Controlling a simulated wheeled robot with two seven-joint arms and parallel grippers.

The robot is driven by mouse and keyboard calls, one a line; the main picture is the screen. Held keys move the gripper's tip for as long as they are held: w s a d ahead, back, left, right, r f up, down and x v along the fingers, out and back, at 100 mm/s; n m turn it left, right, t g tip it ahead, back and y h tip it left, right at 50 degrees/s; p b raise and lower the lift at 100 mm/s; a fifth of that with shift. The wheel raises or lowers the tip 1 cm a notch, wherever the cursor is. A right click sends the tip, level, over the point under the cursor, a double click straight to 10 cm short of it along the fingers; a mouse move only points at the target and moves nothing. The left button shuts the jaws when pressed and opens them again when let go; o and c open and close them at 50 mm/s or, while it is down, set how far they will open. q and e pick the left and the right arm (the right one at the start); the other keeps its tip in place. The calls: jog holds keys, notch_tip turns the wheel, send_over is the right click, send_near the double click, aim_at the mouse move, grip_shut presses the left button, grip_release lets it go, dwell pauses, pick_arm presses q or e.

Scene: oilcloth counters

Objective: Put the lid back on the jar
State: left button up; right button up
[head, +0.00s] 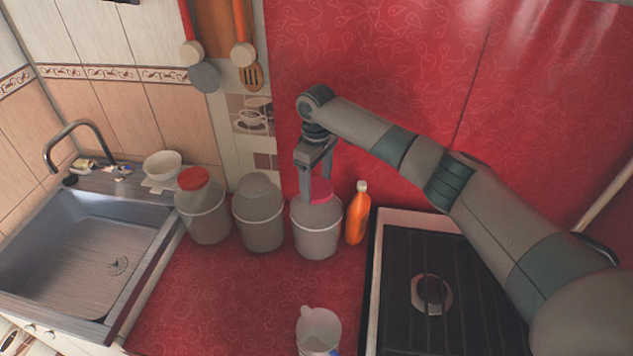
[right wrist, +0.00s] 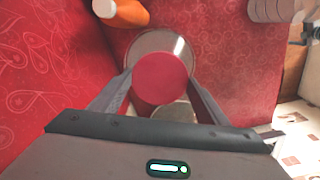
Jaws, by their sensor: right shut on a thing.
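Three grey jars stand in a row on the red counter. My right gripper (head: 316,186) is over the right-hand jar (head: 317,236), pointing down, and is shut on a pink-red lid (head: 320,193). In the right wrist view the round lid (right wrist: 162,78) sits between the fingers, with the jar (right wrist: 168,42) showing around its far side. The lid is at the jar's mouth; I cannot tell whether it touches the rim. The middle jar (head: 261,224) has a grey top. My left gripper is out of view.
An orange bottle (head: 357,218) stands close right of the right-hand jar. A black stove (head: 455,290) lies further right. A pale jug (head: 318,328) is at the front. A sink (head: 85,250) and a white bowl (head: 163,164) are left.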

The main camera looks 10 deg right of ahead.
jog(key=shift+f+p, duration=0.1)
jog(key=shift+p, duration=0.3)
dwell(0.5)
jog(key=o, duration=1.3)
jog(key=shift+o, duration=0.2)
jog(key=shift+r+p, duration=1.35)
jog(key=shift+r, duration=2.2)
